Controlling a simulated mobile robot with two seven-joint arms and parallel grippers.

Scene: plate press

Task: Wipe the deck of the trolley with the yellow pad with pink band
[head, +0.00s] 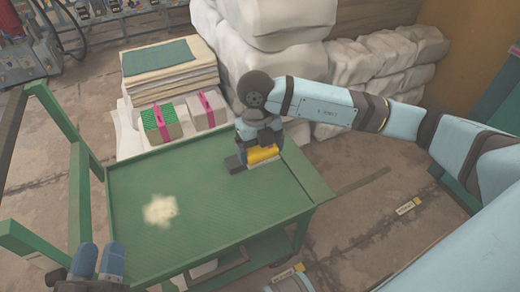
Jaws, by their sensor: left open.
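The trolley's green deck (215,208) fills the middle of the head view, with a pale, powdery patch (160,209) on its left half. The yellow pad (263,155) is at the deck's far right part, directly under my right gripper (259,144). My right gripper points down and appears shut on the pad, though the fingers are partly hidden by the wrist. The pad's pink band is hidden. Whether the pad touches the deck is hard to tell. My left gripper (98,262) is open and empty at the deck's near left corner, partly cut off by the frame.
White sacks (275,45) are piled behind. The trolley's green handle frame (42,100) rises at left. The deck's middle is clear.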

